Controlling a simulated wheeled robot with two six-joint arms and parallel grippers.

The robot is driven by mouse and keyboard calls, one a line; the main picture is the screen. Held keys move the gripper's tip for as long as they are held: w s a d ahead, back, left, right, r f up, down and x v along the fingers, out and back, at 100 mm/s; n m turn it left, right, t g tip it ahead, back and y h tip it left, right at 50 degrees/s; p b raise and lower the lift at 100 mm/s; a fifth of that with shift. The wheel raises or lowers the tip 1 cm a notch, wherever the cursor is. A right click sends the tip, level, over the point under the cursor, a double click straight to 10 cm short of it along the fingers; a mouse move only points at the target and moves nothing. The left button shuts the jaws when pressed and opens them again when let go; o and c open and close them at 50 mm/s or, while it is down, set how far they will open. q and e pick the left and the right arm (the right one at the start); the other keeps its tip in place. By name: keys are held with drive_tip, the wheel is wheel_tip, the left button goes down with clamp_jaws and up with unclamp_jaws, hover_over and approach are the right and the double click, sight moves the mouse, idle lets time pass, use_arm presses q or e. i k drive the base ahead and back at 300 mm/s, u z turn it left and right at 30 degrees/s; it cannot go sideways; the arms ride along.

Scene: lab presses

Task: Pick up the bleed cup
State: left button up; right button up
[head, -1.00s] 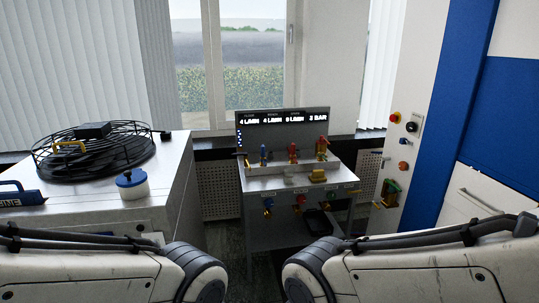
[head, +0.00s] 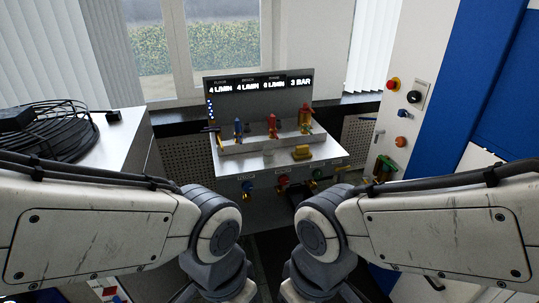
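A small pale cup-like object (head: 268,157), which may be the bleed cup, sits on the bench's front shelf (head: 237,164); it is too small to tell for sure. A yellow block-like object (head: 301,153) lies to its right on the same shelf. Both of my arms reach in from the sides across the foreground, and their joints bend down near the middle. Neither gripper shows in the head view. Nothing is seen touching the pale object.
A panel (head: 262,92) with lit flow and pressure readouts stands behind blue, red and orange valves. More valves (head: 283,181) hang below the shelf. A white-and-blue cabinet (head: 430,90) with buttons stands right.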

sight(268, 150)
drive_tip(key=u, duration=0.1)
drive_tip(key=i, duration=2.1)
drive_tip(key=u, duration=0.35)
